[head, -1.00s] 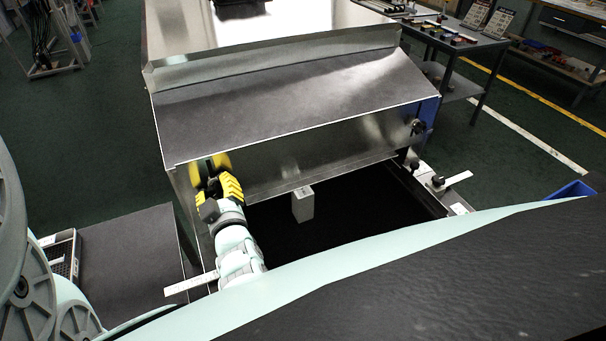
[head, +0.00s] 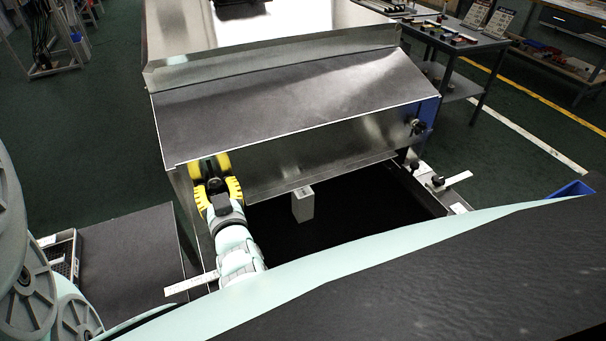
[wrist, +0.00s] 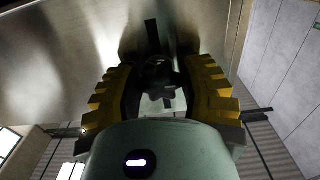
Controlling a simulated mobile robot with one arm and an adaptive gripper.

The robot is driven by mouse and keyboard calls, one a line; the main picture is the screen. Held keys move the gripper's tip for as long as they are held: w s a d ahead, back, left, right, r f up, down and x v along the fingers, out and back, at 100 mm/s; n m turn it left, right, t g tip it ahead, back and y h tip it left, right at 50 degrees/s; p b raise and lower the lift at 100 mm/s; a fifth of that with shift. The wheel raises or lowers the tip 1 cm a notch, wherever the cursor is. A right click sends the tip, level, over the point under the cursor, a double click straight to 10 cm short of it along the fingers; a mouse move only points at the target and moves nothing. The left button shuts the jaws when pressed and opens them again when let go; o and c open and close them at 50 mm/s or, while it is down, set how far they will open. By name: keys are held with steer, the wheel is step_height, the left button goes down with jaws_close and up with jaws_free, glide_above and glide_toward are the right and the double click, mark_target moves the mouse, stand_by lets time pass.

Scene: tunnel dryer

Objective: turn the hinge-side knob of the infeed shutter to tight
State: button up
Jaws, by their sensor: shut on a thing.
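The metal infeed shutter (head: 320,157) hangs below the hood's sloping dark top in the head view. My gripper (head: 214,166), with yellow ribbed fingers, reaches the shutter's left end. In the wrist view my gripper (wrist: 160,82) has one finger on each side of a dark lobed knob (wrist: 158,72) and is shut on it. A dark upright slot shows on the metal just above this knob. The fingers hide the knob in the head view. Another dark knob (head: 417,127) sits at the shutter's right end, apart from my gripper.
Below the shutter is a dark infeed bed (head: 350,215) with a pale block (head: 303,204) standing on it. A side rail with small black knobs (head: 438,181) runs along the right. A dark-topped table (head: 125,255) stands at the left.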

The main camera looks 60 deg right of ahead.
steer(key=shift+f, duration=0.1)
steer(key=o, duration=1.2)
steer(key=shift+v, duration=3.8)
steer(key=shift+d, duration=0.1)
